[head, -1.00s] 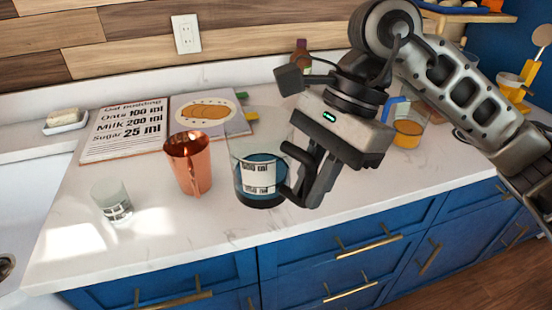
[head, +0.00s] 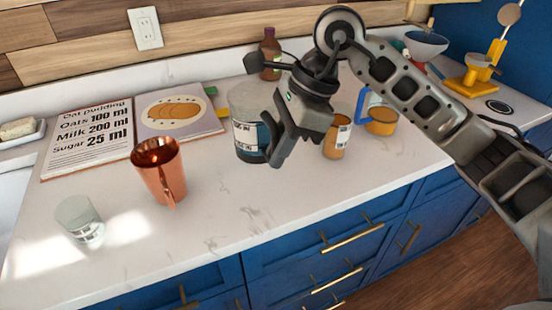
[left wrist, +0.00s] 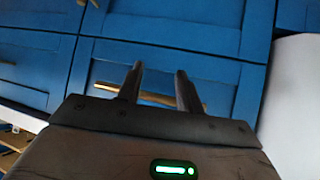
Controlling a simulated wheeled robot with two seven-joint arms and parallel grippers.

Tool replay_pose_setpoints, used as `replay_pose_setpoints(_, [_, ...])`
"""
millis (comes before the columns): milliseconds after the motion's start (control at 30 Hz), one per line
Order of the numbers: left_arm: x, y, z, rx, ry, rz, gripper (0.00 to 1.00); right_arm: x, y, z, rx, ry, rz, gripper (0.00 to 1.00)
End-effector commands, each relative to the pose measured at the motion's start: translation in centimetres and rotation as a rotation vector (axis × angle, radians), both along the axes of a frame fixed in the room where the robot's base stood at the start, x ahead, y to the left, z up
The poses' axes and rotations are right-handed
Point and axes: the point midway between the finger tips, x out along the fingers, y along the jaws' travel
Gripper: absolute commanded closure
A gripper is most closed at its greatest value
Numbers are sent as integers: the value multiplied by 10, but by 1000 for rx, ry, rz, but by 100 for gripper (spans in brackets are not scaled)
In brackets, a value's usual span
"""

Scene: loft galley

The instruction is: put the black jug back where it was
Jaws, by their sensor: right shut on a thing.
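The black jug (head: 247,138) is a clear measuring jug with a dark lower part, a white label and a black handle. In the head view it is right of the copper jug. My right gripper (head: 258,155) is shut on its handle side and hides the handle and part of the right side. The jug looks upright; I cannot tell whether its base touches the counter. My left gripper (left wrist: 157,70) is open and empty in the left wrist view, in front of the blue drawers; it is not in the head view.
A copper jug (head: 163,175) and a small clear glass (head: 80,220) stand left. An open recipe book (head: 92,135) lies behind them. An amber cup (head: 338,138), a blue-handled amber jug (head: 382,121) and a brown bottle (head: 270,55) stand nearby. The front counter (head: 240,210) is clear.

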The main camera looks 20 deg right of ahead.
Motion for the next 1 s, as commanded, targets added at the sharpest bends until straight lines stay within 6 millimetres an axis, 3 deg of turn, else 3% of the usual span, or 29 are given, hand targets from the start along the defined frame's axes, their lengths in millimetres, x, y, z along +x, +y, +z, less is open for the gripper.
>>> replay_pose_setpoints(200, [0,2,3,3,3,6,64,22,-6,-26,3,-1,1,100])
replay_pose_setpoints(367, [3,2,5,3,-2,9,64,29,-8,-35,4,-2,1,100])
replay_pose_setpoints(600, [3,5,13,9,0,14,64,33,-9,-65,4,0,1,100])
replay_pose_setpoints(1000, [3,6,7,9,2,17,64,34,-10,-74,2,-4,2,100])
